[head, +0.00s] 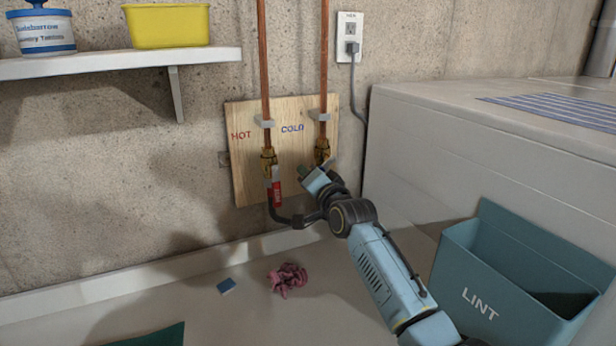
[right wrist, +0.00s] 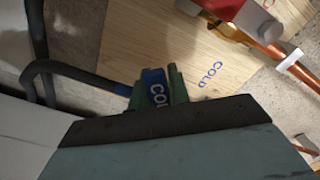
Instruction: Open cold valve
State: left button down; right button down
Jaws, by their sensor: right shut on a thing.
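The cold valve (head: 322,150) is a brass fitting on the right copper pipe, beside the blue word COLD on a wooden panel (head: 247,178). My right gripper (head: 312,176) is just below it, in front of the panel. In the right wrist view, the blue cold handle (right wrist: 155,88), with white letters, sits between the green finger pads, and the gripper is shut on it. My gripper hides most of this handle in the head view. The hot valve (head: 268,160) is at left, its red handle (head: 275,194) hanging down. My left gripper is not in view.
A dark hose (head: 280,217) curves below the hot valve, close to my right wrist. A white appliance (head: 430,150) and a teal LINT bin (head: 480,290) stand at right. A pink cloth (head: 287,279) and a blue piece (head: 226,286) lie below. A shelf (head: 110,65) is at upper left.

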jog(key=c, duration=1.3)
grip_release()
jog(key=shift+s, duration=0.1)
jog(key=p+v, duration=0.1)
jog(key=v, duration=1.2)
jog(key=shift+s, duration=0.1)
